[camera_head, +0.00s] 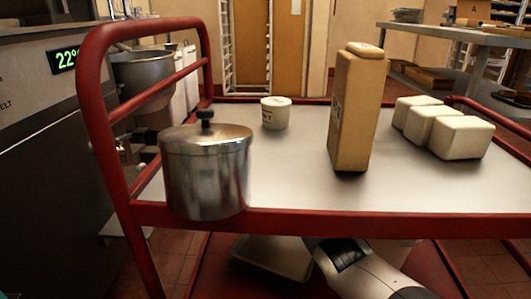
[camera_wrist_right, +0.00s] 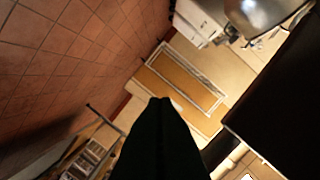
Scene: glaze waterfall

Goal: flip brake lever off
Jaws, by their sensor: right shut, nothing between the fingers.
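I cannot make out a brake lever in either view. The red-framed cart (camera_head: 330,221) stands in front of me, and its deck edge covers much of the space below. One of my arms, apparently the right, reaches below this edge at the bottom of the head view, and its gripper is not clear there. In the right wrist view my right gripper (camera_wrist_right: 160,102) shows as dark fingers, shut and empty, with tiled floor and a far door behind. My left gripper is in neither view.
On the cart deck stand a steel pot with a black knob (camera_head: 206,170), a small white tub (camera_head: 276,112), a tall tan carton (camera_head: 357,110) and white blocks (camera_head: 459,137). A dark machine (camera_head: 50,190) stands at the left. Metal shelving (camera_head: 470,38) is at the back right.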

